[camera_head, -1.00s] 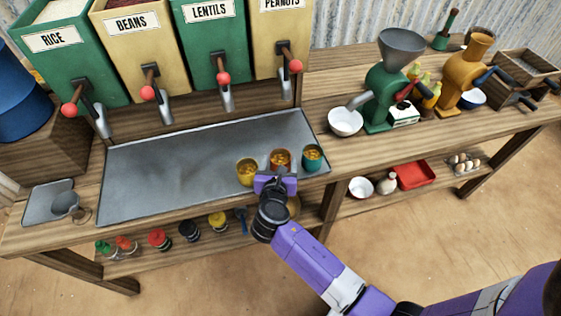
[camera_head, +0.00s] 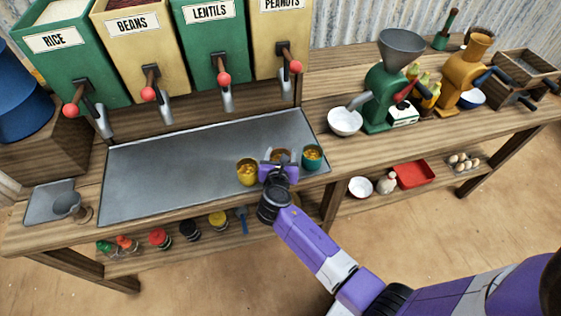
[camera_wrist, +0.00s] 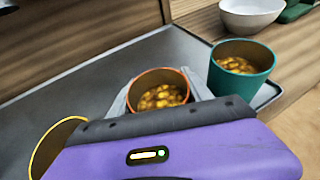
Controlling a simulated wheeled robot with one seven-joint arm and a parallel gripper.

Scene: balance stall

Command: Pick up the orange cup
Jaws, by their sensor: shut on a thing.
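The orange cup (camera_wrist: 160,76) holds yellow-brown contents and stands between my fingers, which show as grey tips on both sides of it in the wrist view. My gripper (camera_head: 280,160) is shut on it at the right end of the metal tray (camera_head: 190,165). In the head view the gripper hides most of the orange cup (camera_head: 281,152). A teal cup (camera_head: 312,157) with similar contents stands close on its right, also in the wrist view (camera_wrist: 240,75). A yellow cup (camera_head: 247,172) stands on its left, partly hidden in the wrist view (camera_wrist: 50,145). I cannot tell whether the orange cup touches the tray.
A white bowl (camera_head: 344,121) and a green grinder (camera_head: 383,90) stand right of the tray. Dispensers with levers and spouts (camera_head: 226,95) hang behind it. The tray's middle and left are clear. A metal scoop (camera_head: 67,204) lies at the far left.

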